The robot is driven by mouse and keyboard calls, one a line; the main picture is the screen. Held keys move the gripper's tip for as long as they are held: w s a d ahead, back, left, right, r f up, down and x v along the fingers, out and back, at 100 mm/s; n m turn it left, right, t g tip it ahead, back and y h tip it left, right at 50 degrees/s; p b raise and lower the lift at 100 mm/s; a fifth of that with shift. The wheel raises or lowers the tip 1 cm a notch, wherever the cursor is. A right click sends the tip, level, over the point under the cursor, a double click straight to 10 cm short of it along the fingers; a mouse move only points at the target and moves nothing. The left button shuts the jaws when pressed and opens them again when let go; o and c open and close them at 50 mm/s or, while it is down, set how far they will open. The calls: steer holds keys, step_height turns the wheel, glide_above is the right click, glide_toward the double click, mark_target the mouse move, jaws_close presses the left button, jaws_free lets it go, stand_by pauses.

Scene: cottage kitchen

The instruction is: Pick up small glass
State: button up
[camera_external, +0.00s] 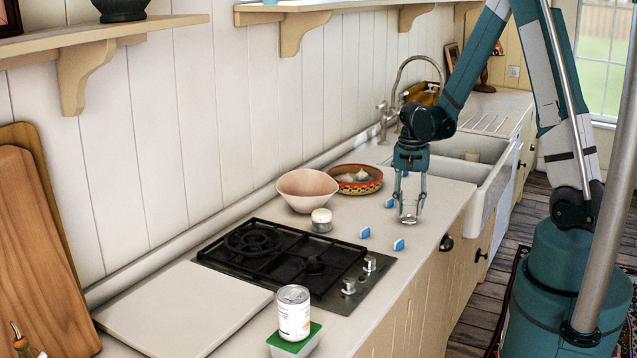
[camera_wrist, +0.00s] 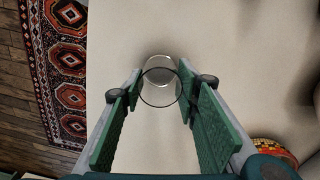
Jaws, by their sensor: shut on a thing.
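The small clear glass (camera_external: 408,212) is at the counter's front edge, right of the hob. My gripper (camera_external: 409,198) points down over it, with a finger on each side of the glass. In the wrist view the round rim of the glass (camera_wrist: 160,88) shows between the fingertips of my gripper (camera_wrist: 158,92). My gripper is shut on the glass. Whether the glass touches the counter or is slightly raised, I cannot tell.
Small blue-and-white blocks (camera_external: 398,245) lie near the glass. A pink bowl (camera_external: 306,190), a patterned dish (camera_external: 372,184) and a white-lidded jar (camera_external: 321,220) stand to the left. The sink (camera_external: 445,168) is behind. A patterned rug (camera_wrist: 68,75) lies below the counter edge.

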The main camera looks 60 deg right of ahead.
step_height(320, 180, up, 10)
stand_by(0.9)
